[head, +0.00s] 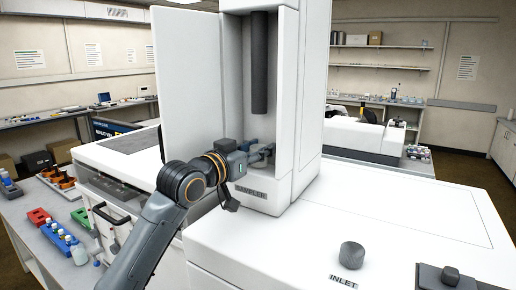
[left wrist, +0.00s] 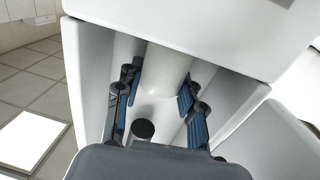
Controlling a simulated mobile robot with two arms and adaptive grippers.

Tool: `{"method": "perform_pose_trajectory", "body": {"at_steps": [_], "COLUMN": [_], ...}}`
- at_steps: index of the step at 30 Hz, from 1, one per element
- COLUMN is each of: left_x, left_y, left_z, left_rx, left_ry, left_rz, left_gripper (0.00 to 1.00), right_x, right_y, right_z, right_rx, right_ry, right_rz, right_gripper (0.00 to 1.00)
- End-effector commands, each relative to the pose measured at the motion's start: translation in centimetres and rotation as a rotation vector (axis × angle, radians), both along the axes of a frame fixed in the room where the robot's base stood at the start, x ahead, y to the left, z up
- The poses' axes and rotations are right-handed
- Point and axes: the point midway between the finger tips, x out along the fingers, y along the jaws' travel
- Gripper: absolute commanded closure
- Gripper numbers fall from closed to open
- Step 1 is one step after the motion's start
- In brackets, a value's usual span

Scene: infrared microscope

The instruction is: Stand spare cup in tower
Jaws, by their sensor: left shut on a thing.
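The white tower (head: 309,95) marked SAMPLER stands open at the front, its door (head: 185,70) swung out to the left. My left gripper (head: 262,155) reaches into the lower part of the tower, under a dark hanging cylinder (head: 259,62). In the left wrist view the left gripper's (left wrist: 160,108) blue-padded fingers stand on both sides of a pale cylinder (left wrist: 166,70), apparently the spare cup, and are shut on it. It looks upright, but I cannot tell whether its base touches the tower floor. My right gripper is not in view.
A dark round knob (head: 352,255) stands by the INLET label on the white top, and a dark block (head: 440,276) sits at the lower right. A side bench holds red (head: 39,216) and green (head: 82,218) racks. The white top between is clear.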

Motion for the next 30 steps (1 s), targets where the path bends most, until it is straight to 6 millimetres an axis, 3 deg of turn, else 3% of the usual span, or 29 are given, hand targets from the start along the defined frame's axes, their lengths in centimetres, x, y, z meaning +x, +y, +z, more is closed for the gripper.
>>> {"method": "perform_pose_trajectory", "body": {"at_steps": [11, 12, 15, 21, 22, 25, 30], "left_x": [0.0, 0.0, 0.0, 0.0, 0.01, 0.0, 0.04], "left_y": [0.01, 0.01, 0.01, 0.01, 0.02, 0.01, 0.08], "left_z": [-0.64, -0.58, -0.58, -0.57, -0.58, -0.57, -0.56], "left_rx": [0.001, 0.001, 0.001, 0.0, 0.001, 0.0, 0.001], "left_ry": [-0.001, -0.001, -0.001, 0.0, 0.001, 0.0, -0.001], "left_rz": [0.0, 0.0, 0.0, 0.0, 0.0, 0.0, 0.002], "left_gripper": [0.78, 0.53, 0.35, 0.35, 0.33, 0.12, 0.12], "right_x": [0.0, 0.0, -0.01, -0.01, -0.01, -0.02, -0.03], "right_y": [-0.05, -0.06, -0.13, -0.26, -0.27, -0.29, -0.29], "right_z": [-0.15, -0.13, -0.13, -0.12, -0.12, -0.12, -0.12], "right_rx": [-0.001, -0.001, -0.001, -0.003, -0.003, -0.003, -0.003], "right_ry": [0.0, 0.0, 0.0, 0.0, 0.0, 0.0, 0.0], "right_rz": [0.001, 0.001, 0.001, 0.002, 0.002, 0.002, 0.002], "right_gripper": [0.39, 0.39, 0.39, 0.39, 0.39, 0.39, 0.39]}}
